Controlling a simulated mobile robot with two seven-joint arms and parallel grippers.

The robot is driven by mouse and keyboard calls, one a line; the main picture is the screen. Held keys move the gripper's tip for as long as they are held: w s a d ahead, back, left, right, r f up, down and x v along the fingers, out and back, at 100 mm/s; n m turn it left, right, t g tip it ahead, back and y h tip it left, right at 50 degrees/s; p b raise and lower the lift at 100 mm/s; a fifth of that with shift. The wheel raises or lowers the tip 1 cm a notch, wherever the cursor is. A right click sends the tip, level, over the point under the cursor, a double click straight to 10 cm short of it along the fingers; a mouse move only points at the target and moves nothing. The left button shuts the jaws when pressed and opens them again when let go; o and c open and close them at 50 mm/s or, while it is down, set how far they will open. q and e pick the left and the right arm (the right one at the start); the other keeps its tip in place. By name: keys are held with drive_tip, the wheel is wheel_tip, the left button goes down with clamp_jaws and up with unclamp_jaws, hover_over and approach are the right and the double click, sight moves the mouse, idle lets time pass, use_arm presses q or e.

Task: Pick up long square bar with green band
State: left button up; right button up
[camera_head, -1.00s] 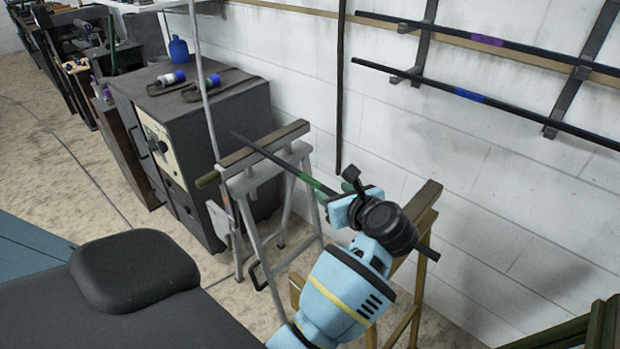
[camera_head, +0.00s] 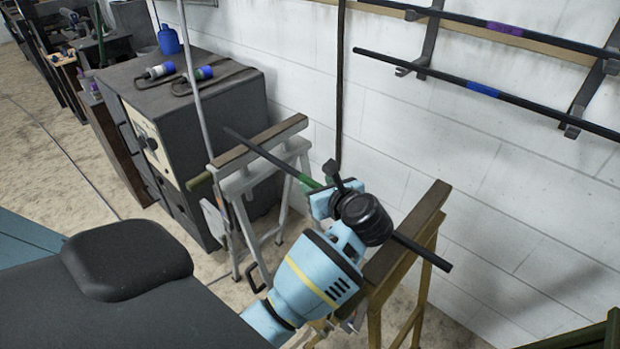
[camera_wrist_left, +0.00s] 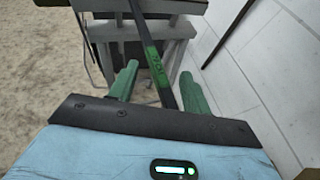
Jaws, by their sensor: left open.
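The long dark square bar (camera_head: 262,152) with a green band (camera_head: 308,180) rests across two sawhorses, with its right end sticking out past the right one. My left gripper (camera_head: 324,192) is at the bar, close to the green band, and its wrist hides part of the bar. In the left wrist view the bar (camera_wrist_left: 162,75) runs between the two green fingers of the open left gripper (camera_wrist_left: 158,72), with a gap on each side. The green band is between or just beyond the fingertips there. My right gripper is not in view.
A grey sawhorse (camera_head: 240,170) and a yellow one (camera_head: 408,285) carry the bar. A dark cabinet (camera_head: 165,130) stands at left. Wall brackets hold bars with a purple band (camera_head: 505,29) and a blue band (camera_head: 483,89). A thin upright pole (camera_head: 190,70) stands near the grey sawhorse.

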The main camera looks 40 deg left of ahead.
use_arm(q)
drive_tip(key=shift+w+a+f, duration=0.25)
drive_tip(key=shift+w+a, duration=0.1)
drive_tip(key=shift+a, duration=0.25)
drive_tip(key=shift+d, duration=0.1)
clamp_jaws()
drive_tip(key=shift+s, duration=0.1)
drive_tip(key=shift+f, duration=0.15)
idle(0.6)
